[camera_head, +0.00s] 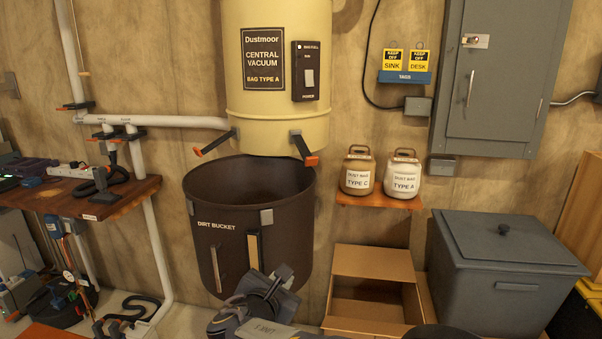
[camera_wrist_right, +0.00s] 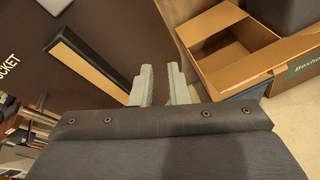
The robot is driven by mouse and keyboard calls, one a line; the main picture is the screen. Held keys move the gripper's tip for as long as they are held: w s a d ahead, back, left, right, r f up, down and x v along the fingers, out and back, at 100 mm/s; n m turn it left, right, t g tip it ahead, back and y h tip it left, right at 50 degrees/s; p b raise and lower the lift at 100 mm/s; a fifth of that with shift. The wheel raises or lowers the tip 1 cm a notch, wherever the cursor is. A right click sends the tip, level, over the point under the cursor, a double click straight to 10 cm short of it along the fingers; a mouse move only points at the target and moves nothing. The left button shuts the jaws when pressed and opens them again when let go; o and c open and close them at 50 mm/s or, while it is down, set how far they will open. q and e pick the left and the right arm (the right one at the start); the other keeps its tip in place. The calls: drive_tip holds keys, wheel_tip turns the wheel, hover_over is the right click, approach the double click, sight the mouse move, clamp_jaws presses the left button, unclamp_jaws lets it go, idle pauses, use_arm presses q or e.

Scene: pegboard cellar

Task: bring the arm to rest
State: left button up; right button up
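My right gripper (camera_head: 271,281) is low in the head view, in front of the dirt bucket (camera_head: 203,258). In the right wrist view its two grey fingers (camera_wrist_right: 160,84) stand apart with nothing between them, so it is open and empty. The dark brown bucket wall (camera_wrist_right: 75,35) with its light strip is left of the fingers there, and bare floor shows beyond them. I cannot tell whether the fingers touch the bucket. My left gripper is not in view.
An open cardboard box (camera_head: 371,264) stands right of the bucket, beside a grey lidded bin (camera_head: 502,262). Two dust bag jars sit on a small wall shelf (camera_head: 379,202). The vacuum canister (camera_head: 277,118) hangs above the bucket. A cluttered wooden bench (camera_head: 62,204) is at left.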

drive_tip(key=s+d+f+m+g+h, duration=0.15)
drive_tip(key=d+m+g, duration=0.45)
drive_tip(key=d, duration=0.8)
drive_tip(key=s+d+f+m+g+y+p, duration=0.1)
drive_tip(key=s+d+m+g+y+p, duration=0.15)
drive_tip(key=s+d+m, duration=0.95)
drive_tip(key=s+r+m+y+p, duration=0.1)
drive_tip(key=s+m+y, duration=0.5)
drive_tip(key=s+m, duration=0.6)
drive_tip(key=s, duration=0.5)
drive_tip(key=shift+p, duration=0.3)
drive_tip(key=shift+d, duration=0.15)
